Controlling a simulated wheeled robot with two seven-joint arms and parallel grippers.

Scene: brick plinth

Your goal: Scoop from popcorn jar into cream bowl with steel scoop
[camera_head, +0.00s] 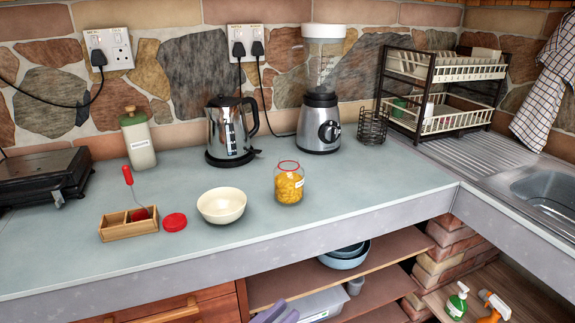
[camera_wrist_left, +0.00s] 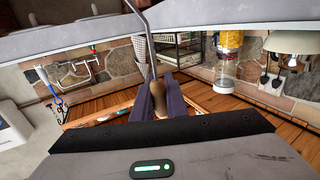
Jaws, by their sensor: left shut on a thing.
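The popcorn jar (camera_head: 289,187), clear with a red rim and yellow contents, stands upright on the counter. The empty cream bowl (camera_head: 221,206) is just left of it. In the left wrist view the jar (camera_wrist_left: 229,42) and bowl (camera_wrist_left: 294,43) show at upper right. My left gripper (camera_wrist_left: 160,88) is shut on the brownish handle of a tool with a thin bent steel shaft, seemingly the steel scoop (camera_wrist_left: 150,42); its far end is cut off by the frame. In the head view the left fingertips (camera_head: 274,313) show low, in front of the counter. My right gripper is not in view.
A red lid (camera_head: 174,222) and a wooden box (camera_head: 129,226) with a red-handled tool (camera_head: 128,176) lie left of the bowl. A kettle (camera_head: 230,132), blender (camera_head: 319,110) and dish rack (camera_head: 446,85) stand behind. The counter right of the jar is clear.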

